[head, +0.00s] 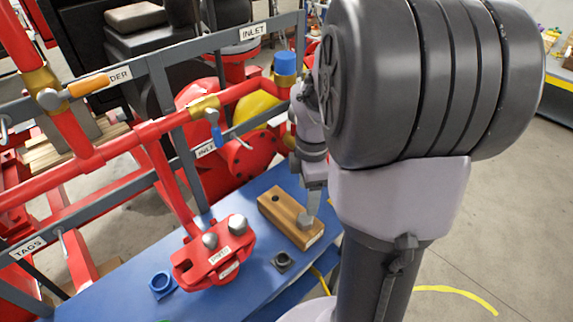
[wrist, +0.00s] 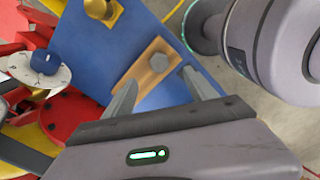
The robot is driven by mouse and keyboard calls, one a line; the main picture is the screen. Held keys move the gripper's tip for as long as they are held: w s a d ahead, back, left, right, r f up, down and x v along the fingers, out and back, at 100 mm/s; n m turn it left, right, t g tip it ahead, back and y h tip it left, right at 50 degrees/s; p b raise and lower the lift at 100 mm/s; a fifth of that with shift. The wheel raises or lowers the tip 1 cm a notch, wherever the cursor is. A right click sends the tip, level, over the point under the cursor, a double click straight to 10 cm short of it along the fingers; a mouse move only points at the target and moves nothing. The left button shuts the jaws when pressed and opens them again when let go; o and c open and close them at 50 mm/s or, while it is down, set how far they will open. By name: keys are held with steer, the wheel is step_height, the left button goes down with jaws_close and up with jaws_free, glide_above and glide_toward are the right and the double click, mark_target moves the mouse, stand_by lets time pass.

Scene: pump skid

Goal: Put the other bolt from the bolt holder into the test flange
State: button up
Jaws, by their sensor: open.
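The wooden bolt holder (head: 277,217) lies on the blue bench, with an empty dark hole at its far left end. A grey bolt (head: 306,221) stands at its near right end; its hexagonal head also shows in the wrist view (wrist: 158,62). The red test flange (head: 222,262) sits left of the holder, with two grey rounded heads on top and a dark opening at its left. My gripper (wrist: 160,76) is open, its fingers pointing toward the holder, with the bolt head between their tips in the picture. Whether they touch it I cannot tell.
Red pipes (head: 150,130) and grey rails stand behind and left. A blue-capped post (head: 286,64) rises behind my arm.

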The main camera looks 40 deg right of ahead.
mark_target(305, 218)
step_height(305, 218, down, 11)
steer(key=b, duration=0.4)
steer(key=shift+w, duration=0.1)
steer(key=shift+r, duration=0.1)
jaws_close()
steer(key=shift+r+p, duration=3.3)
steer(key=shift+r, duration=0.25)
